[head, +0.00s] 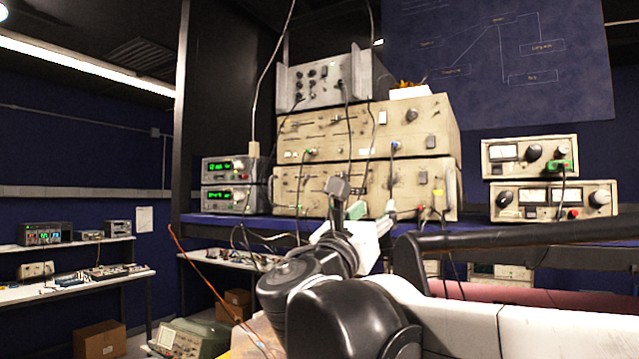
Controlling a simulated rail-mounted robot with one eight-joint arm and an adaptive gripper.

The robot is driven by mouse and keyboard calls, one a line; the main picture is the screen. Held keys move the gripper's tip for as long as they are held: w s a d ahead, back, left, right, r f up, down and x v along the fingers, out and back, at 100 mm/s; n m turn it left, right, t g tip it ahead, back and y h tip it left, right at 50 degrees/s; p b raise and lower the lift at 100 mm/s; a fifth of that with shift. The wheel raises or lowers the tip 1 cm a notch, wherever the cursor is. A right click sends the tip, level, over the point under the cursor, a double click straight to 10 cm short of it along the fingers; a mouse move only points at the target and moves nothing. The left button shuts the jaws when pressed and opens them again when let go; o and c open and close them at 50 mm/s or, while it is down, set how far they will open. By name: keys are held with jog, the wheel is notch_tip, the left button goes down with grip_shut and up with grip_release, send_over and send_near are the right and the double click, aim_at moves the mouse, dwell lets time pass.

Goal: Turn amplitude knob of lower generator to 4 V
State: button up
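Two large beige instruments are stacked on the blue shelf in the head view: an upper one (436,118) and a lower one (436,180). Two small units with green displays, an upper one (207,168) and a lower one (207,198), are stacked to their left. No readable label shows which stack is the generators, and I cannot make out an amplitude knob or its setting. My gripper (346,203) is in front of the lower beige instrument, hiding part of its panel. Its fingers are too small and cluttered to tell open from shut, or whether they touch anything.
A grey instrument (325,82) sits on top of the beige stack. Two meter units (530,155) (553,200) stand on the right. Cables hang across the front panels. A dark bar (510,238) runs along the shelf's front right. Side tables (75,285) stand at left.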

aim_at(393, 179)
jog(key=p+x, duration=0.1)
jog(key=x, duration=0.3)
jog(key=p+x, duration=0.1)
jog(key=x, duration=0.4)
jog(key=p+x, duration=0.1)
jog(key=x, duration=0.3)
jog(key=shift+w+r, duration=0.3)
jog(key=shift+r, duration=0.1)
grip_shut()
